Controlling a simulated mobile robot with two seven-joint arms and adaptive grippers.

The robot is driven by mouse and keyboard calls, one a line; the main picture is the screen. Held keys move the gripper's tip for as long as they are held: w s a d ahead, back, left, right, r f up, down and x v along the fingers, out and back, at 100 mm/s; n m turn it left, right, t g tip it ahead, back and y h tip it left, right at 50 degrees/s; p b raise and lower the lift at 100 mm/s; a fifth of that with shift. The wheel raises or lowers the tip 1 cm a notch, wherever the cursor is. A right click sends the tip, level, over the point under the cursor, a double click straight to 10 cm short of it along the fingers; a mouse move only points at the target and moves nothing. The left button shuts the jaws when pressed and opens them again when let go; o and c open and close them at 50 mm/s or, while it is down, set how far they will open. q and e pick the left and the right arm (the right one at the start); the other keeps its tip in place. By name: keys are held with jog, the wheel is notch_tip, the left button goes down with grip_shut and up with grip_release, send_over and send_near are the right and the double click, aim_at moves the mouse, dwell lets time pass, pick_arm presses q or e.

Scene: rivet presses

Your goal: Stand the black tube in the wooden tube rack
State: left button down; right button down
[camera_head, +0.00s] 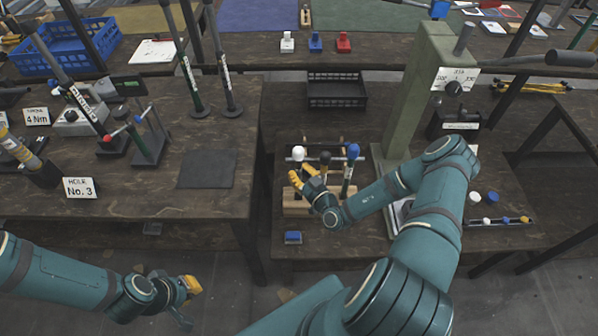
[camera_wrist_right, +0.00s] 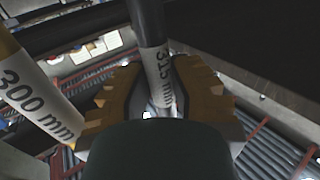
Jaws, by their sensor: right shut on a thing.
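My right gripper (camera_head: 308,184) is at the wooden tube rack (camera_head: 292,206) on the right-hand table. In the right wrist view, its yellow fingers (camera_wrist_right: 160,95) are shut on a dark tube (camera_wrist_right: 149,24) with a white label reading 315 mm. The black tube's round black top (camera_head: 325,158) shows in the head view between a white-topped and a blue-topped tube. Its lower end is hidden, so I cannot tell whether it is in the rack. My left gripper (camera_head: 186,298) hangs low at the left, apart from the tables; its jaw opening is unclear.
A white-topped tube (camera_head: 298,154) and a blue-topped tube (camera_head: 350,166) stand close beside the right gripper. A green press column (camera_head: 408,100) rises just to the right. A blue block (camera_head: 293,237) lies in front of the rack. A black crate (camera_head: 336,91) is behind.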

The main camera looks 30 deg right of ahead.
jog(key=shift+f, duration=0.35)
jog(key=c, duration=0.9)
grip_release()
jog(key=shift+s, duration=0.15)
jog(key=s, duration=1.1)
jog(key=shift+s+d, duration=0.2)
jog(key=shift+s, duration=0.2)
